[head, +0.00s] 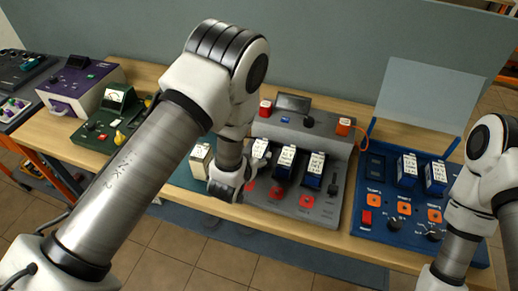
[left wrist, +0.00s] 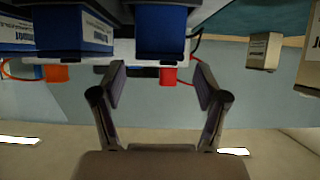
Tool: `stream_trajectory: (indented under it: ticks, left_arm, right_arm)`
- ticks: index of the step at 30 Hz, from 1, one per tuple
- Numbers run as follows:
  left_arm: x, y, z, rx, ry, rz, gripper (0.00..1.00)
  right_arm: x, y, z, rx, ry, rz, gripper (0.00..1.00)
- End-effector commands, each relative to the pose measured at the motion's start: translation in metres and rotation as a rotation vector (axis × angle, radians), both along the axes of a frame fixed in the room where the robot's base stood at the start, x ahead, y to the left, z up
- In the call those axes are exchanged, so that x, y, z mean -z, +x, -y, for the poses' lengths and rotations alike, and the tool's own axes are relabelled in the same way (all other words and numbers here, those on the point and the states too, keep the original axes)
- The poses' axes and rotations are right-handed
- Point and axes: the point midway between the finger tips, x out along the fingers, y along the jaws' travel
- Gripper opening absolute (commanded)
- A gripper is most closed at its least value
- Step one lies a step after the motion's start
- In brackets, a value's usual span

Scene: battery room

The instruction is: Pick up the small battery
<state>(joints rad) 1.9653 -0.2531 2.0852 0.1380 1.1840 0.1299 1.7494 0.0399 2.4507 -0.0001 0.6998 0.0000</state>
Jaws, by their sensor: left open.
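Blue batteries with white labels stand in a row on the grey charger; one is the middle battery (head: 285,162), another the right battery (head: 315,170). A cream battery (head: 200,158) stands left of the charger, partly behind my left arm; I cannot tell which battery is the small one. My left gripper (head: 254,170) is at the charger's left end, beside the row. In the left wrist view, its fingers (left wrist: 159,90) are apart with nothing between them. A blue battery (left wrist: 160,30) shows beyond the fingertips, and a smaller cream battery (left wrist: 264,50) to the right. My right gripper is out of view.
The grey charger (head: 300,207) has red buttons. A blue panel (head: 385,235) with two more batteries stands at the right, near my right arm. A green device (head: 106,120) and a purple device (head: 78,88) stand at the left. The wooden table's front edge (head: 290,232) is close.

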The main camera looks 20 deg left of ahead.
Motion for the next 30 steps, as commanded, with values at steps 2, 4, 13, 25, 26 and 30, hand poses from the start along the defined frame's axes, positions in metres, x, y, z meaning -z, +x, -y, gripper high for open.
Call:
stream_trajectory:
  ticks: [2,4,13,25,26,30]
  left_arm:
    - [0.001,0.013,0.0,-0.001,-0.002,0.0,0.74]
    - [0.009,0.024,0.0,-0.001,-0.002,0.001,0.74]
    - [0.02,0.037,0.001,0.0,0.001,0.0,0.74]
    - [0.019,0.038,0.001,0.0,0.0,0.003,0.0]
    - [0.019,0.038,0.001,0.0,0.0,0.002,0.0]
    - [0.018,0.038,0.001,0.0,0.001,0.002,0.0]
  right_arm:
    - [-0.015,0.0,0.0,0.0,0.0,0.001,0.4]
    - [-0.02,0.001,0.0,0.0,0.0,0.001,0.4]
    - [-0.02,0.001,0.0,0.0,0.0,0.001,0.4]
    - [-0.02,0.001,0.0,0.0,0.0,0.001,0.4]
    - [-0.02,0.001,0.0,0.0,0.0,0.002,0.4]
    - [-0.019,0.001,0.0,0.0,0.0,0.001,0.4]
